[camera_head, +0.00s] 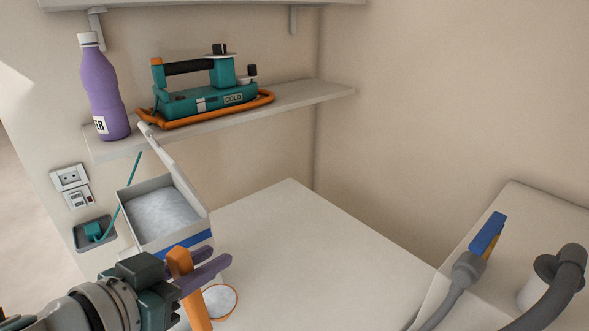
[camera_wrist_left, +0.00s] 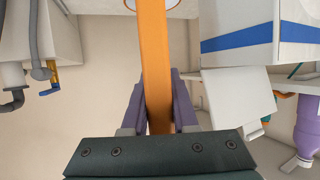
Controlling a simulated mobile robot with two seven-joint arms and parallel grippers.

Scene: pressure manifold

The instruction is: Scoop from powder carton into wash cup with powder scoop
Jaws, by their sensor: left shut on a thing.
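My left gripper (camera_head: 216,273) has purple fingers and is shut on the orange handle (camera_head: 196,302) of the powder scoop. The handle also runs up the middle of the left wrist view (camera_wrist_left: 154,60); the scoop's bowl is out of view. The powder carton (camera_head: 196,240), white with a blue stripe, stands open behind the gripper and holds white powder (camera_head: 160,216). It shows at the upper right in the left wrist view (camera_wrist_left: 245,42). A small round cup (camera_head: 221,302) with an orange-brown rim, seemingly the wash cup, is beside the handle, partly hidden. My right gripper is out of view.
A shelf (camera_head: 310,95) above the carton bears a purple bottle (camera_head: 103,95) and a teal device (camera_head: 205,98) with an orange hose. A raised block (camera_head: 545,218) at the right carries a grey hose and a blue-handled valve (camera_head: 487,234). The middle counter (camera_head: 310,245) is clear.

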